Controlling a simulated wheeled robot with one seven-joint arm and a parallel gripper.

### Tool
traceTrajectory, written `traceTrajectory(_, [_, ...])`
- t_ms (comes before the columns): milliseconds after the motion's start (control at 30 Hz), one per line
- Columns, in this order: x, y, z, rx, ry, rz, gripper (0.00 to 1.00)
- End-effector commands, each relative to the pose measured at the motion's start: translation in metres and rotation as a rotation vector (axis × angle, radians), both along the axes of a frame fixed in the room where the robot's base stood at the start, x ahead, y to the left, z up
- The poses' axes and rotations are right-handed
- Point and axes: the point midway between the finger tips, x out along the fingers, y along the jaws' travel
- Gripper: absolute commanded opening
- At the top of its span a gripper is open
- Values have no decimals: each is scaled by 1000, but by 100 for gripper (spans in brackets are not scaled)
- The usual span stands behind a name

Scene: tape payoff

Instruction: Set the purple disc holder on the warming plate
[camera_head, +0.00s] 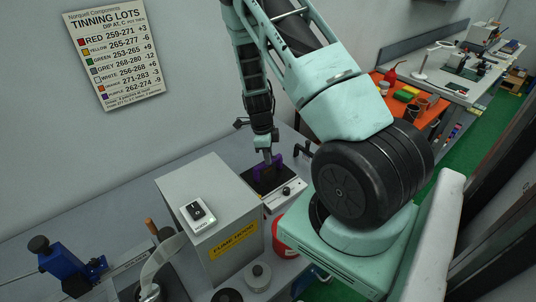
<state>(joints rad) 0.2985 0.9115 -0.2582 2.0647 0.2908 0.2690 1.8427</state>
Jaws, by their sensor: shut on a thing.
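The purple disc holder (276,161) is at the end of my arm, small in the picture and partly hidden by the gripper. My gripper (269,160) points down and is shut on it. The warming plate (262,184) is a black-topped unit with a pale front and a knob, behind and right of the grey fume hood box. The holder is over the back part of the black top. I cannot tell whether it touches the plate or hangs just above it.
The grey fume hood box (207,215) stands close to the left of the plate, with a small switch box (197,212) on top. A red container (284,238) sits in front. A dark stand (304,149) is to the right. A blue vise-like tool (72,272) lies far left.

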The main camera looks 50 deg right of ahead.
Motion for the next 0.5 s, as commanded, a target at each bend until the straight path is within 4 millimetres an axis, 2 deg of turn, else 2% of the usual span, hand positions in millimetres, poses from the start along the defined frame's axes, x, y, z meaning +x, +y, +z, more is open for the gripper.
traceTrajectory(233, [0, 0, -3, 0, 0, 0, 0])
traceTrajectory(267, [0, 0, -3, -1, -1, 0, 22])
traceTrajectory(333, [0, 0, -3, -1, -1, 0, 42])
traceTrajectory(367, [0, 0, -3, -1, -1, 0, 45])
traceTrajectory(500, [0, 0, -3, 0, 0, 0, 45])
